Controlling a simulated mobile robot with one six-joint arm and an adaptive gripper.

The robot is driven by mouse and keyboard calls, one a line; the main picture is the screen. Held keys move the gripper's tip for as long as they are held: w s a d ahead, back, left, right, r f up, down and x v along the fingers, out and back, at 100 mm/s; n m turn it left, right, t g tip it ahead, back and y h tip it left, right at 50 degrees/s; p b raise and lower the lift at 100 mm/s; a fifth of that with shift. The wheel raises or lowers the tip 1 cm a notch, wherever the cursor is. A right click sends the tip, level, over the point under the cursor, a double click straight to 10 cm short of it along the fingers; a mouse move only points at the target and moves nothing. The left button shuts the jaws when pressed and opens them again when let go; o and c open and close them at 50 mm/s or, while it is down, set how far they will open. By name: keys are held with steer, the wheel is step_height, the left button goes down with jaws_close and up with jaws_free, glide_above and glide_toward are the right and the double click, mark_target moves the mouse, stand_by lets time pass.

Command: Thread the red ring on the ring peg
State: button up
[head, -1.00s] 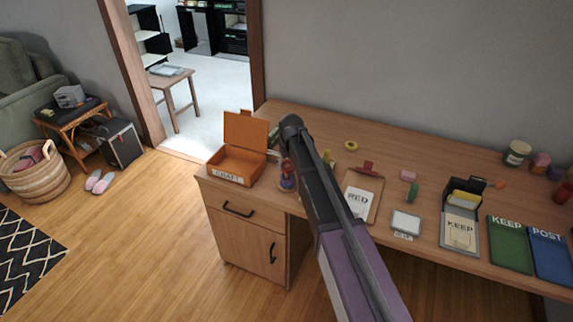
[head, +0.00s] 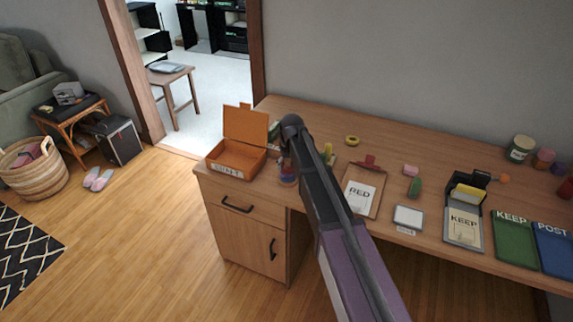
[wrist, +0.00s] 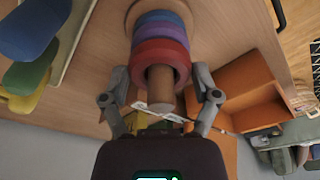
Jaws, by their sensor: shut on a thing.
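The ring peg stands on the desk; its wooden tip (wrist: 160,90) and round base (wrist: 133,12) show in the wrist view. Several blue and purple rings (wrist: 161,28) are stacked around it. The red ring (wrist: 159,56) is around the peg, with the tip passing through it, close to the purple ring. My gripper (wrist: 161,76) has a finger on each side of the red ring and is shut on it. In the head view my arm partly covers the peg and its rings (head: 287,178), and the fingers are hidden.
An orange box (head: 236,160) with its lid up stands left of the peg. A clipboard marked RED (head: 361,198) lies to the right, with a yellow ring (head: 352,140) behind.

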stand_by(0.3)
steer(key=o, duration=0.7)
steer(key=s+d+r+m+p, duration=0.1)
steer(key=s+d+r+p, duration=0.1)
steer(key=s+d, duration=0.5)
steer(key=s+d+r+m+g+p, duration=0.1)
steer(key=s+d+r+m+p, duration=0.1)
steer(key=s+d, duration=0.5)
steer(key=s+d+r+m+p, duration=0.2)
steer(key=s+d+r+p, duration=0.2)
steer(key=s+d, duration=0.4)
steer(key=shift+s+d+r+g+h, duration=0.1)
steer(key=shift+s+g+h, duration=0.25)
steer(key=shift+s, duration=1.55)
